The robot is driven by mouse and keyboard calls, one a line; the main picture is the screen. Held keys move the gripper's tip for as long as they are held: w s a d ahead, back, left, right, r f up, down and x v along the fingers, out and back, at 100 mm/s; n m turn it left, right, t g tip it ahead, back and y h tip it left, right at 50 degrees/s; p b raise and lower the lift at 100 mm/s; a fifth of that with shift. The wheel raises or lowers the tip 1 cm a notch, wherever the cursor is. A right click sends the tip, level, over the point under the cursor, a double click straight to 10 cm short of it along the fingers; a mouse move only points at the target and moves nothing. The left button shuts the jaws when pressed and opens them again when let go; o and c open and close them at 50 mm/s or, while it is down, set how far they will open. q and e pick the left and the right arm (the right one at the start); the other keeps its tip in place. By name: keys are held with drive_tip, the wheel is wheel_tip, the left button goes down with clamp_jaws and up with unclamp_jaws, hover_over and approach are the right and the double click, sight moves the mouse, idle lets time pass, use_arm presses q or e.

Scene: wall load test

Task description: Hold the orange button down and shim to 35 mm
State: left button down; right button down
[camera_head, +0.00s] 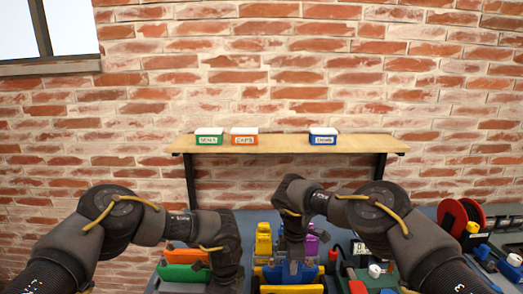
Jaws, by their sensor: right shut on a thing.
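My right gripper (292,262) points down over the crowded bench near the middle of the picture. It is shut on a blue piece (290,272), which sits at a yellow-edged fixture; the gripper hides part of it. My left gripper (227,275) hangs down to the left, beside an orange block (184,257) and a green block (182,273). Its fingers are dark and I cannot tell whether they are apart. I cannot make out an orange button or any shim scale.
A yellow part (263,239) and a purple part (312,243) stand behind the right gripper. A red reel (460,217) and several small tools crowd the right. A wooden shelf (270,144) on the brick wall bears green, orange and blue labelled boxes.

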use_arm(q)
drive_tip(key=shift+s+f, duration=0.1)
use_arm(e)
drive_tip(key=shift+f, duration=0.45)
drive_tip(key=shift+f, duration=0.1)
drive_tip(key=shift+f, duration=0.1)
drive_tip(key=c, duration=1.2)
unclamp_jaws()
drive_tip(key=shift+f, duration=0.1)
drive_tip(key=shift+o, duration=0.6)
drive_tip(key=shift+o, duration=1.1)
drive_tip(key=shift+r, duration=4)
